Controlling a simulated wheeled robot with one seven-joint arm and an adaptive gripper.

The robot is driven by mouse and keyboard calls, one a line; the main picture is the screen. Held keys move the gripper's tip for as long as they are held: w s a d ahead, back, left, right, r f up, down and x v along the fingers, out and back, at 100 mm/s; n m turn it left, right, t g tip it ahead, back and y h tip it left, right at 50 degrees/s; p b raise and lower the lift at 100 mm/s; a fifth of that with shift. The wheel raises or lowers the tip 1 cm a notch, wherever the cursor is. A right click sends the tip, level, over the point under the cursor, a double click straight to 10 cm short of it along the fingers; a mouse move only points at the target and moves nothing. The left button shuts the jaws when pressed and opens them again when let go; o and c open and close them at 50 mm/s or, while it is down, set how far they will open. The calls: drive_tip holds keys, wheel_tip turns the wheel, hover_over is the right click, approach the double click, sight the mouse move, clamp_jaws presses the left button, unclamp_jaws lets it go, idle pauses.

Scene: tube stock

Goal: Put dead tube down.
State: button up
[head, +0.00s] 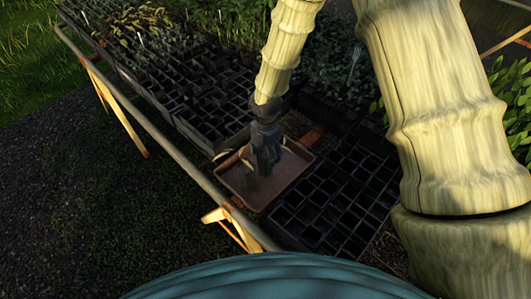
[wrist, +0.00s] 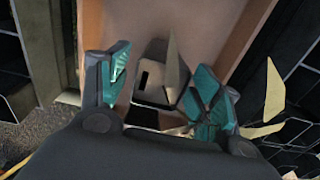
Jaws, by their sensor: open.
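My gripper (head: 264,164) is open, low over a brown tray (head: 283,186) on the bench. In the wrist view, its two teal-padded fingers (wrist: 160,66) stand apart on either side of a small grey tube (wrist: 153,80) with a dark slot and a pale dry leaf. The tube is in the tray (wrist: 195,22), between the fingers; I see a gap at the left finger, but contact on the right is unclear. Its lower part is hidden by the gripper. More pale dry leaves (wrist: 273,92) show beside the right finger.
Black cell trays stand on both sides of the brown tray, one at the right (head: 335,195) and several behind at the left (head: 205,88). A small orange-red thing (head: 312,137) lies behind the tray. The bench's rail (head: 150,112) runs along the left, with dark ground beyond.

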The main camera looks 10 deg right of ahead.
wheel_tip(320, 180, up, 12)
drive_tip(key=b, duration=0.2)
drive_tip(key=shift+r+b, duration=0.15)
drive_tip(key=shift+b, duration=0.2)
idle(0.3)
drive_tip(key=shift+r, duration=0.1)
